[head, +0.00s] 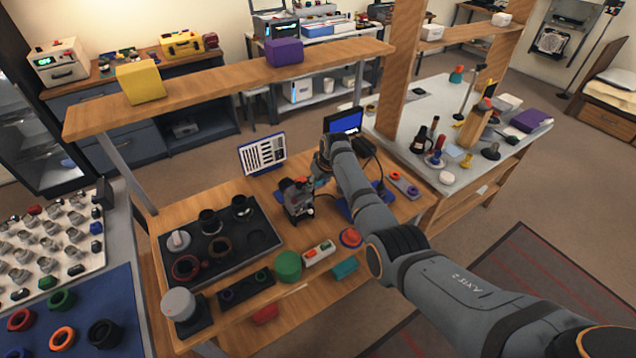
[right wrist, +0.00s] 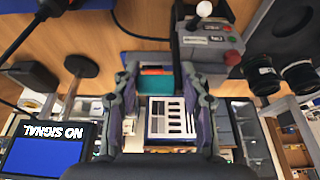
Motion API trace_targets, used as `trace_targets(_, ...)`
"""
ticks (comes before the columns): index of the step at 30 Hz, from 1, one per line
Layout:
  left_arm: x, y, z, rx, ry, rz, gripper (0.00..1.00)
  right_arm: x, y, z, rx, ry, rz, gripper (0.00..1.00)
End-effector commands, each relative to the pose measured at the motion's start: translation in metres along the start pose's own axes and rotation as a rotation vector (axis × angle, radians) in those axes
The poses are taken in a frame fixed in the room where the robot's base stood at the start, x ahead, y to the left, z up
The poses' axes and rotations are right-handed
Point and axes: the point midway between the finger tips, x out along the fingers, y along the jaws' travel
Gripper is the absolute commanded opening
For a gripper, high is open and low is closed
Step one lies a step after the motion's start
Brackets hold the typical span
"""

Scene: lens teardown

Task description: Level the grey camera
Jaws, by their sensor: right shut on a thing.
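In the right wrist view, turned upside down, a grey boxy body with red and green knobs (right wrist: 208,50) shows close to the fingers. My right gripper (head: 318,178) is at the camera's upper right side. My left gripper is out of view.
A test chart (head: 262,153) stands behind the camera, and a blue monitor (right wrist: 52,147) reads NO SIGNAL. A dark tray (head: 262,262) with lens parts lies left. An overhead shelf (head: 225,78) crosses behind.

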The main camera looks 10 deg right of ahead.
Motion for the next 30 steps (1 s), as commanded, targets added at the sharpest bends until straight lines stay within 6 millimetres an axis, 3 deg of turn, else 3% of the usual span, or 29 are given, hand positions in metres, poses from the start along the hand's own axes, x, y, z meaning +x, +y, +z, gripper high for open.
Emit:
trace_targets(1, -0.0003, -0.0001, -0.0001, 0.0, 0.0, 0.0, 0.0, -0.0066, 0.0078, -0.0087, -0.002, 0.024, 0.019, 0.0)
trace_targets(12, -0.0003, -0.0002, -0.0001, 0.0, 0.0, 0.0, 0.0, -0.0067, 0.0076, -0.0089, -0.002, 0.025, 0.019, 0.0)
trace_targets(13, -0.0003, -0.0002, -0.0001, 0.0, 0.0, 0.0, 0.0, -0.0067, 0.0076, -0.009, -0.002, 0.025, 0.019, 0.45)
trace_targets(16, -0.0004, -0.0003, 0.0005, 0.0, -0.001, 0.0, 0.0, -0.0063, 0.0068, -0.0087, -0.002, 0.024, 0.017, 0.58)
trace_targets(30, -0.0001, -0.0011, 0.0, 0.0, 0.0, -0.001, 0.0, -0.0024, 0.0023, -0.0043, -0.001, 0.013, 0.007, 0.58)
